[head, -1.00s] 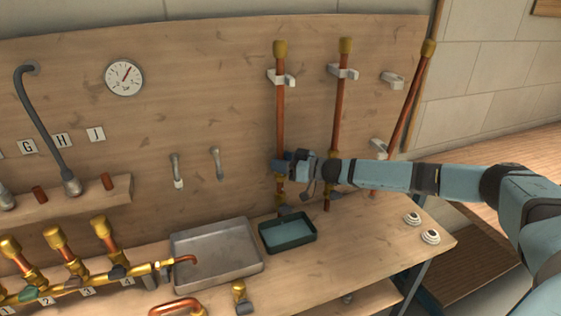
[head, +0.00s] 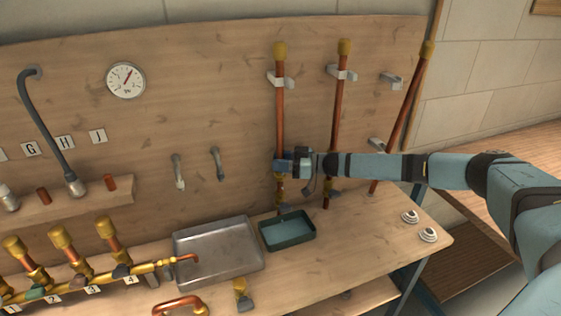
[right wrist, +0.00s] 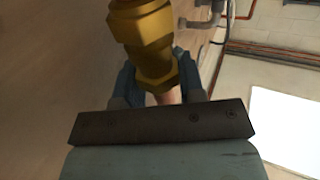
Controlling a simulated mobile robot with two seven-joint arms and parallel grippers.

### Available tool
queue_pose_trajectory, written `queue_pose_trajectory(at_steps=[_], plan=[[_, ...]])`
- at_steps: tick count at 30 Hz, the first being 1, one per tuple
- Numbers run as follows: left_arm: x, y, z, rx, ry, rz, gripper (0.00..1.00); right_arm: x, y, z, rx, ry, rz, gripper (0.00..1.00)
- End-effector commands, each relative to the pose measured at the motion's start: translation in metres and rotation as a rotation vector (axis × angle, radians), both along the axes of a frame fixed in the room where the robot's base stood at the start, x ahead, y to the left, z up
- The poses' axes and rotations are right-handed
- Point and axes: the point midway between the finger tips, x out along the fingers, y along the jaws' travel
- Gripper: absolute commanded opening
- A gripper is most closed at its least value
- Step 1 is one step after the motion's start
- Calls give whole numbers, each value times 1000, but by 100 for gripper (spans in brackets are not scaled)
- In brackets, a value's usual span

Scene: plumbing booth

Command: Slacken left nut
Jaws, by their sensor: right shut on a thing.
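The left upright copper pipe (head: 280,118) stands against the wooden board, with a brass cap at its top and brass fittings (head: 279,193) at its foot. My right gripper (head: 281,165) comes in from the right and is at this pipe's lower part, just above those fittings. In the right wrist view its blue fingers (right wrist: 158,76) are on both sides of a brass hex nut (right wrist: 157,62), shut on it. A larger brass fitting (right wrist: 142,25) adjoins the nut. The gripper hides most of the nut in the head view. My left gripper is not in view.
A second copper pipe (head: 339,125) stands close to the right, behind my right arm. A dark green tray (head: 268,245) sits on the bench below the left pipe. A grey metal tray (head: 180,262) is beside it. Two white discs (head: 428,235) lie at the bench's right.

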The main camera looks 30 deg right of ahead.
Motion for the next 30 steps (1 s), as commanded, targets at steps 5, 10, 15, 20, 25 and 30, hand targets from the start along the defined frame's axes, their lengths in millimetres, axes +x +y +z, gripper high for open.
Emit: queue_pose_trajectory(at_steps=[5, 10, 15, 20, 25, 30], plan=[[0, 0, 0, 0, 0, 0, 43, 1, 0, 2, 2, -3, -1, 62], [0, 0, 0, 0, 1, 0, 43, 0, 0, 1, 1, -2, -1, 62], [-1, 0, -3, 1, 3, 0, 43, -4, -5, 0, 0, 0, -2, 62], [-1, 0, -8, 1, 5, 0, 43, -20, -25, -1, -2, 1, -4, 62], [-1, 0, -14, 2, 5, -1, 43, -46, -55, -2, -2, 1, -4, 62], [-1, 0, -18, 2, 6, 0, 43, -69, -82, -2, -1, 1, -2, 62]])
